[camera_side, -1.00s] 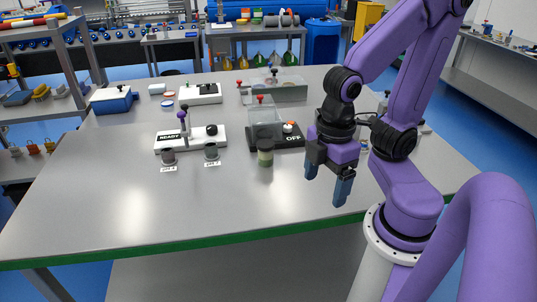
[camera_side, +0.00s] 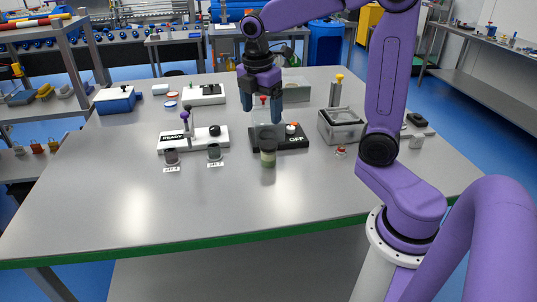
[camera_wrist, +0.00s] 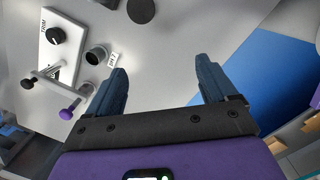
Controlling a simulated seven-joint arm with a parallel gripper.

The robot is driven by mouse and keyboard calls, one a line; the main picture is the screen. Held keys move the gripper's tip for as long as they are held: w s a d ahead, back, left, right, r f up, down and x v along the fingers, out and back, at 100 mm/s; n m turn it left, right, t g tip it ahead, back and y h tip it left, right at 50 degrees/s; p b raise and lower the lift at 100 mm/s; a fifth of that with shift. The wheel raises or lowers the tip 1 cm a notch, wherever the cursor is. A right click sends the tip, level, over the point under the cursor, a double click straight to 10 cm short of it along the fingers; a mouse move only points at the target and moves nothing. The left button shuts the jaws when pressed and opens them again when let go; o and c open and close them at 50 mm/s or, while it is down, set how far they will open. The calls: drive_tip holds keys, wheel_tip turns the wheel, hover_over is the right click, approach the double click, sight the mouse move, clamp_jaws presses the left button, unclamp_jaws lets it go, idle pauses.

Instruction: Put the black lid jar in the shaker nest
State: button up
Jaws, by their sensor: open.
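A small jar (camera_side: 268,153) with a dark lid and a pale greenish body stands upright on the table. In the wrist view a round black top (camera_wrist: 140,10), probably its lid, shows at the upper edge. Behind the jar is a black unit (camera_side: 296,142) marked OFF, with an orange-red knob and a clear hood. I cannot tell for sure whether the shaker nest is there. My gripper (camera_side: 262,112) is open and points down, raised above the table; in the side view its fingers overlap the hood's red knob. It also shows empty in the wrist view (camera_wrist: 160,75).
Left of the jar stand two dark cups (camera_side: 214,152) with pH labels and a white READY unit (camera_side: 172,142) with a purple-knobbed post. A grey box (camera_side: 341,126) is to the right. The front table (camera_side: 150,215) is clear.

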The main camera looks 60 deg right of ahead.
drive_tip(key=w+d, duration=0.2)
drive_tip(key=d, duration=0.2)
hover_over(269, 144)
drive_tip(key=shift+n, duration=0.4)
drive_tip(key=f, duration=0.7)
drive_tip(key=a+f, duration=0.1)
drive_tip(key=f, duration=0.2)
drive_tip(key=shift+s+f, duration=0.15)
drive_tip(key=shift+f, duration=0.15)
drive_tip(key=shift+d+f, duration=0.2)
drive_tip(key=shift+f, duration=1.25)
drive_tip(key=shift+d+f, duration=0.2)
drive_tip(key=shift+f, duration=1.25)
drive_tip(key=c, duration=1.3)
drive_tip(key=shift+r, duration=0.15)
